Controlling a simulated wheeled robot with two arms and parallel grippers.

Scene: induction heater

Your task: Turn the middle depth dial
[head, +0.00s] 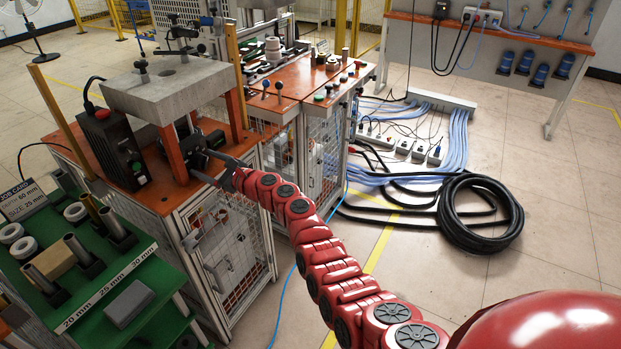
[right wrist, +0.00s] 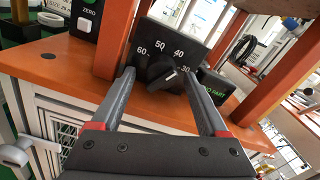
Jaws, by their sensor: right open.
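My left gripper is not in view.
Orange posts (right wrist: 118,38) flank the dial plate. A black box with a green button (head: 112,140) stands left of it on the orange top. A green rack (head: 150,262) with metal tubes is at the lower left. Coiled black hose (head: 480,238) lies on the floor.

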